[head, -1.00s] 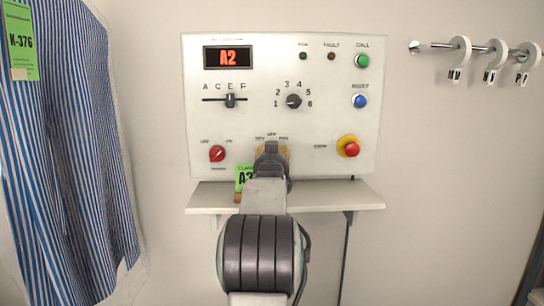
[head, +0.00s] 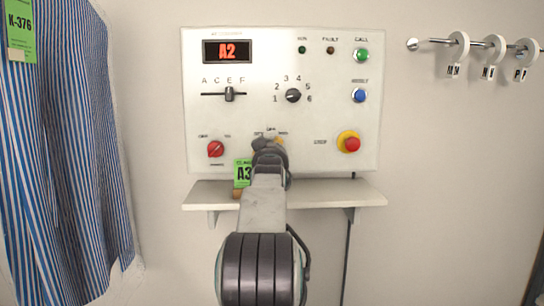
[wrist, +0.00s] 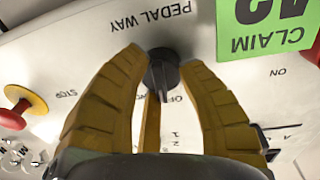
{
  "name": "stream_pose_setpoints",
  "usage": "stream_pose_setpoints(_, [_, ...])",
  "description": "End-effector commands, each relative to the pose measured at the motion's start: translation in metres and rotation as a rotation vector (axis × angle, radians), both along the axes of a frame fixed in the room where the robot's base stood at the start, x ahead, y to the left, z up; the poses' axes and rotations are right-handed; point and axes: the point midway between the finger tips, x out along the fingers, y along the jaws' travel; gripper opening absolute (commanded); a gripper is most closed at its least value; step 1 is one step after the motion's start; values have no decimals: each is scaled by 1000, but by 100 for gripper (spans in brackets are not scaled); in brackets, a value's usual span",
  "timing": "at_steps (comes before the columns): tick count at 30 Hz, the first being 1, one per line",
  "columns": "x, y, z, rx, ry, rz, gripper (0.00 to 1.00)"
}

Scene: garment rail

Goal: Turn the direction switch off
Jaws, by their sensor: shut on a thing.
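The direction switch (wrist: 162,72) is a round dark knob on the white control panel (head: 225,120), at its bottom middle. In the head view my gripper hides it. In the head view my gripper (head: 268,144) is against the lower middle of the panel. I cannot read exactly where the knob points.
A red rotary knob (head: 216,149) is left of my gripper and a red stop button (head: 352,144) right. A green claim tag (head: 243,172) hangs close by, above a shelf (head: 330,194). A striped shirt (head: 60,170) hangs at left; a hook rail (head: 437,43) is upper right.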

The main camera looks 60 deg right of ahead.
Motion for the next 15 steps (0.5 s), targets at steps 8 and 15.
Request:
stream_pose_setpoints(8, [2, 1, -2, -59, 95, -2, 4])
stream_pose_setpoints(15, [3, 1, -2, -77, 124, -3, 4])
